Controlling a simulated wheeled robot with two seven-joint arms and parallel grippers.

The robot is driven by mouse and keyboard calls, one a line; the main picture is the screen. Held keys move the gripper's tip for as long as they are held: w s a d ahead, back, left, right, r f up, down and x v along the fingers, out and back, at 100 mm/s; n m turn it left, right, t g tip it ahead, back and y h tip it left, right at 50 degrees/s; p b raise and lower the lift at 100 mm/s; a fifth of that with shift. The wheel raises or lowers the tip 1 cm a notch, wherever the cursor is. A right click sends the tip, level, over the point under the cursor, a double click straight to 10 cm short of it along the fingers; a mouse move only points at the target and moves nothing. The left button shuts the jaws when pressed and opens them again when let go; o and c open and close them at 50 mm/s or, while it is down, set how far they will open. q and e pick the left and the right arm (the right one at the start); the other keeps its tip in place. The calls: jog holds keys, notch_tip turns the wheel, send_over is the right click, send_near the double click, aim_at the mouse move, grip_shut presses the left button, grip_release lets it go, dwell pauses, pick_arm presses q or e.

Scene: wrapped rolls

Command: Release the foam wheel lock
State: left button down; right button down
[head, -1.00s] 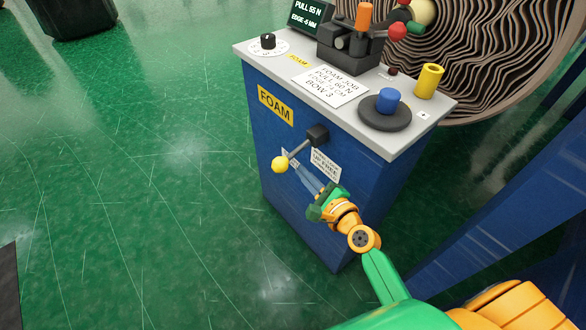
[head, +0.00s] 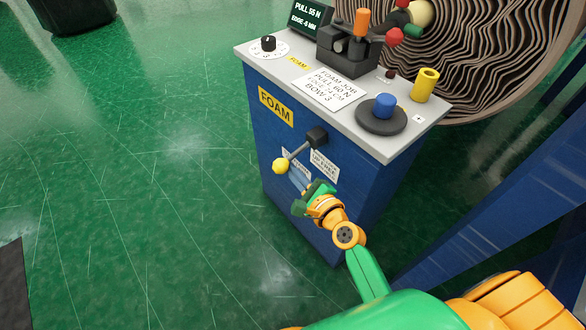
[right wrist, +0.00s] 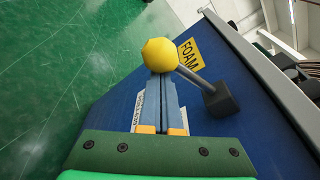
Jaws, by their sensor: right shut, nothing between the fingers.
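The wheel lock is a lever (head: 298,154) with a yellow ball knob (head: 281,166) and a dark pivot block (head: 317,137) on the front of the blue cabinet (head: 340,185). The lever slants down to the left. My right gripper (head: 296,179) is shut and empty, with its fingertips just below the knob. In the right wrist view the knob (right wrist: 160,55) stands just beyond the shut fingertips (right wrist: 160,80); I cannot tell whether they touch. The lock's label (head: 324,164) is partly readable as "up free"; another label is mostly hidden by the fingers. My left gripper is not in view.
The cabinet top (head: 290,82) bears a dial (head: 268,44), a blue knob on a black disc (head: 381,118), a yellow cylinder (head: 425,85) and a job card (head: 328,87). A large wound roll (head: 480,60) stands behind.

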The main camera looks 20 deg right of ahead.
jog(key=shift+a+r+m+p, duration=0.1)
jog(key=shift+r+m+p, duration=0.2)
jog(key=shift+r+p, duration=0.1)
notch_tip(320, 180, up, 9)
jog(key=d+m+g+y+p, duration=0.1)
jog(key=m+y+p, duration=0.2)
jog(key=m+p, duration=0.8)
jog(key=shift+w+d+r+p, duration=0.2)
jog(key=shift+w+d+p, duration=0.1)
jog(key=shift+p, duration=1.6)
notch_tip(320, 180, down, 4)
jog(key=a+b, duration=0.2)
jog(key=b, duration=0.2)
jog(key=p+v, duration=0.2)
jog(key=v, duration=0.8)
jog(key=shift+d+r, duration=0.35)
